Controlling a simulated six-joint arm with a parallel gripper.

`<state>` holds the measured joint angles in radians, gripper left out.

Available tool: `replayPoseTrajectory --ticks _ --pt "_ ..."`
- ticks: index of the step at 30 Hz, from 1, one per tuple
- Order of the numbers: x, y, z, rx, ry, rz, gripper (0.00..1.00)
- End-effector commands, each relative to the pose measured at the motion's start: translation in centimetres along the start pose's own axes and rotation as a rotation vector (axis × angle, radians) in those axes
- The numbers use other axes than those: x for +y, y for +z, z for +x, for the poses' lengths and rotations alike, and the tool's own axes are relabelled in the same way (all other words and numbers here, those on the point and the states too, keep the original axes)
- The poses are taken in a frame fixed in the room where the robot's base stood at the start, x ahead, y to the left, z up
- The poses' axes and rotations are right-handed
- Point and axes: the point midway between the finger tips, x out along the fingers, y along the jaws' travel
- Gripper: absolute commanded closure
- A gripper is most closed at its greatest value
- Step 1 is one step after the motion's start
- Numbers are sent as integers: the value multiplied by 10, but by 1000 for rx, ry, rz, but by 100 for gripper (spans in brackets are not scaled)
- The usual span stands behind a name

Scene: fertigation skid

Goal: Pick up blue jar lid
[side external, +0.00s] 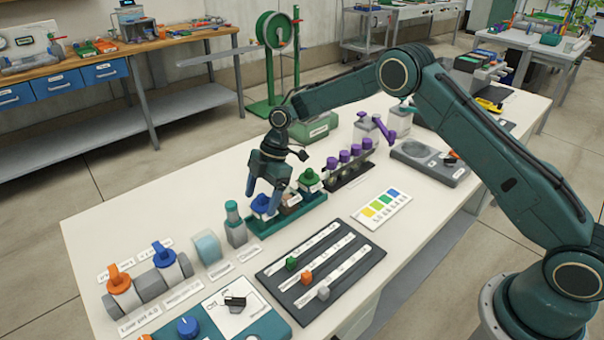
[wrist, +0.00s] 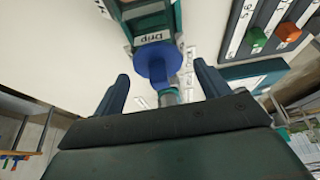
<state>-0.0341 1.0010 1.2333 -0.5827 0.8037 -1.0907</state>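The blue jar lid (side external: 261,204) sits on a jar at the left end of a green rack (side external: 309,207). In the wrist view the lid (wrist: 157,62) shows as a round blue disc with a raised grip, beside a "drip" label. My gripper (side external: 263,198) points down at the lid, its fingers partly covering it in the side view. In the wrist view my gripper (wrist: 162,72) is open, with one finger on each side of the lid and visible gaps. The lid appears slightly beyond the fingertips; I cannot tell the exact height gap.
A green-lidded jar (side external: 310,179) shares the rack. A teal-capped bottle (side external: 235,222) stands just left of it. Purple-capped vials (side external: 350,160) stand behind to the right. A dark slider panel (side external: 320,270) lies in front. Orange (side external: 118,278) and blue (side external: 163,253) valves are at left.

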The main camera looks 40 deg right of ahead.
Motion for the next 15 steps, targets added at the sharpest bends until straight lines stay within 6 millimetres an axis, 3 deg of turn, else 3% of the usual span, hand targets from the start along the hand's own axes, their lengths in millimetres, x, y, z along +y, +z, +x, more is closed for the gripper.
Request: replayPoseTrajectory --ticks 1,6,15 --pt "0 0 0 0 0 0 36" --pt "0 0 0 0 0 0 67" --pt "0 0 0 0 0 0 68"
